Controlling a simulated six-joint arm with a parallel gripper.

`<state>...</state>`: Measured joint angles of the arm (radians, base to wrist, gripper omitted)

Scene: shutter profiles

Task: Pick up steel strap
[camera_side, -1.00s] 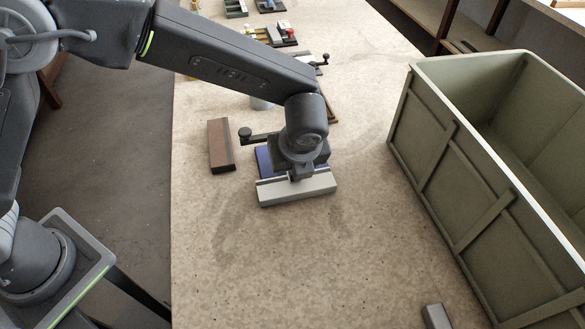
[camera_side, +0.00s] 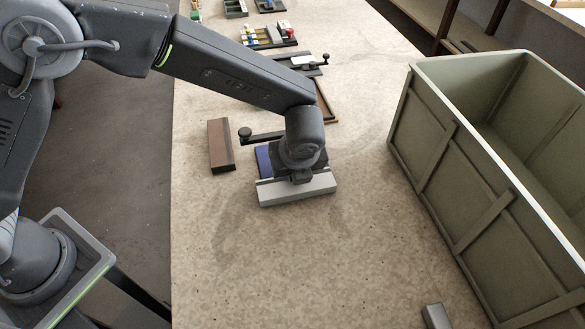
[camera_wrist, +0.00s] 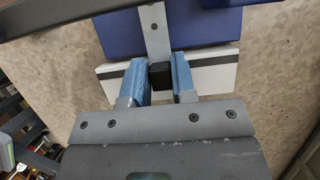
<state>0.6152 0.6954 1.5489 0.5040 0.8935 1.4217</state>
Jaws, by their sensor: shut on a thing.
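A grey steel strap (camera_wrist: 154,28) with a hole near its far end runs over a blue block in the wrist view. Its near end meets a small black piece (camera_wrist: 160,76) between my fingers. My gripper (camera_wrist: 160,82) is shut there, with a blue-faced finger close on each side. In the side view my gripper (camera_side: 301,178) points down over a pale grey profile (camera_side: 322,190), and hides the strap. The profile (camera_wrist: 215,70) lies under the fingers in the wrist view and shows a dark stripe.
A brown block (camera_side: 220,147) lies to the left. A large green-grey bin (camera_side: 430,150) stands at the right. A small grey block (camera_side: 436,316) lies in front. The near table is mostly clear.

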